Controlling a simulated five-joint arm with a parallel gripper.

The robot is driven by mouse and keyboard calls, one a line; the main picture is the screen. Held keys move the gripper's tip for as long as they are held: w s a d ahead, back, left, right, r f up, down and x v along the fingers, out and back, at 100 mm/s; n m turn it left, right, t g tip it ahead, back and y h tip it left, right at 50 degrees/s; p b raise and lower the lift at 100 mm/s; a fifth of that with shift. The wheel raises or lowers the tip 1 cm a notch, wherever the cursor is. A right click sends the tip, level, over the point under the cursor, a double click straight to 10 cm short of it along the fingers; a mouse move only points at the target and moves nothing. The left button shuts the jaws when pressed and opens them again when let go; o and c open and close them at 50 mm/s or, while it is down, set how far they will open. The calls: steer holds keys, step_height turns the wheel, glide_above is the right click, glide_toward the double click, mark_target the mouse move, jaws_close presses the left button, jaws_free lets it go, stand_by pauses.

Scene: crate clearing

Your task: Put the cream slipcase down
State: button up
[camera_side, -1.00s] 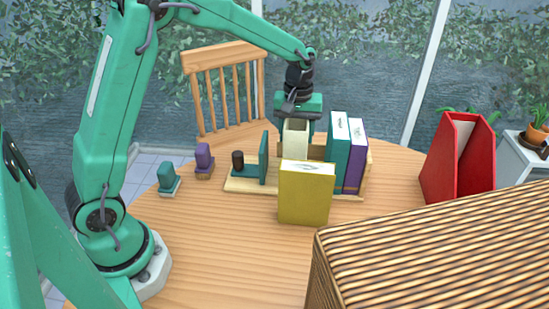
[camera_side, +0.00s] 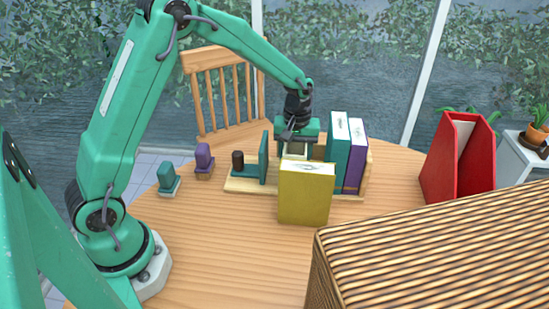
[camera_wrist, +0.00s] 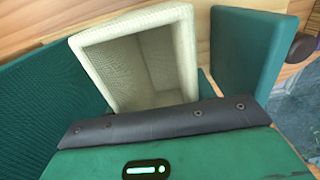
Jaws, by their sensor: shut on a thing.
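The cream slipcase (camera_side: 294,151) is upright with its open top facing up, in the gap between a teal bookend and a teal book. My gripper (camera_side: 297,138) is shut on its upper part from above. The yellow box in front hides its lower part, so I cannot tell if its bottom touches the wooden board. In the wrist view the slipcase (camera_wrist: 150,62) shows its empty inside, with the teal book (camera_wrist: 45,95) on the left and the teal bookend (camera_wrist: 248,58) on the right, close beside it.
A yellow slipcase (camera_side: 305,195) stands in front of the board (camera_side: 243,185). A purple book (camera_side: 355,160) stands right of the teal book. A red magazine file (camera_side: 440,165) stands at right, a wicker box (camera_side: 430,245) at front right. The table's front left is clear.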

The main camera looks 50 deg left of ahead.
steer(key=shift+f, duration=0.1)
steer(key=o, duration=1.1)
step_height(320, 180, up, 12)
steer(key=shift+r, duration=0.15)
stand_by(0.7)
